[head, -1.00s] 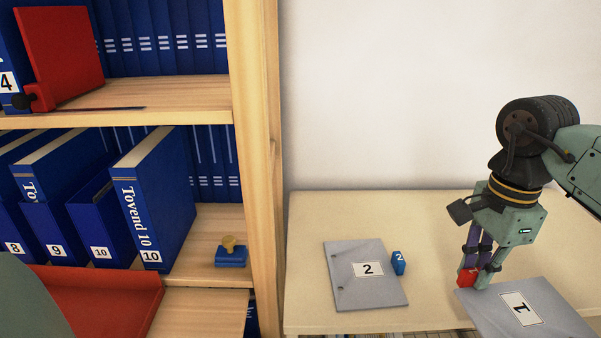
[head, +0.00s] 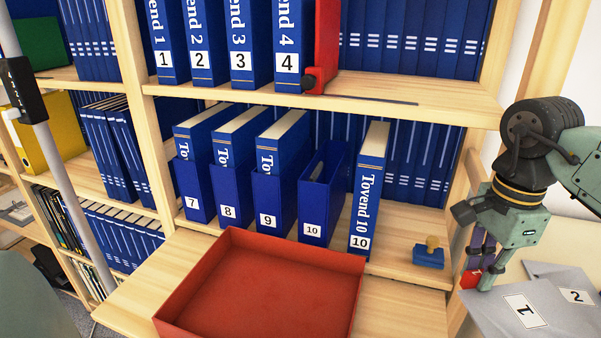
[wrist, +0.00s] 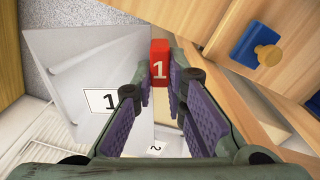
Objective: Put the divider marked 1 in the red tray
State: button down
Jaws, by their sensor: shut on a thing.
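My gripper (head: 481,272) is at the right of the head view, shut on the red tab (head: 470,278) of the divider marked 1 (head: 500,312). This grey divider hangs out from the fingers, cut off by the lower right edge. In the wrist view the red tab (wrist: 160,62) with a white 1 is between the fingertips, and the grey sheet (wrist: 90,60) extends to the left. The red tray (head: 270,285) is empty, on the wooden ledge at the lower middle of the head view, left of my gripper and apart from it.
Blue binders (head: 365,190) and an empty blue box marked 10 (head: 325,195) stand behind the tray. A blue stamp (head: 428,255) sits on the shelf between tray and gripper. A shelf upright (head: 470,210) is beside the gripper. The divider marked 2 (head: 577,296) lies behind divider 1.

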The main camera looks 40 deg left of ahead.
aim_at(262, 290)
jog(key=k+j+u, duration=0.15)
jog(key=j+u, duration=0.25)
jog(key=k+j+u, duration=0.15)
jog(key=u, duration=0.3)
jog(key=l+u, duration=0.75)
jog(key=l, duration=0.2)
jog(key=l+u, duration=0.5)
jog(key=l, duration=0.25)
jog(key=k+l+u, duration=0.15)
jog(key=l, duration=0.25)
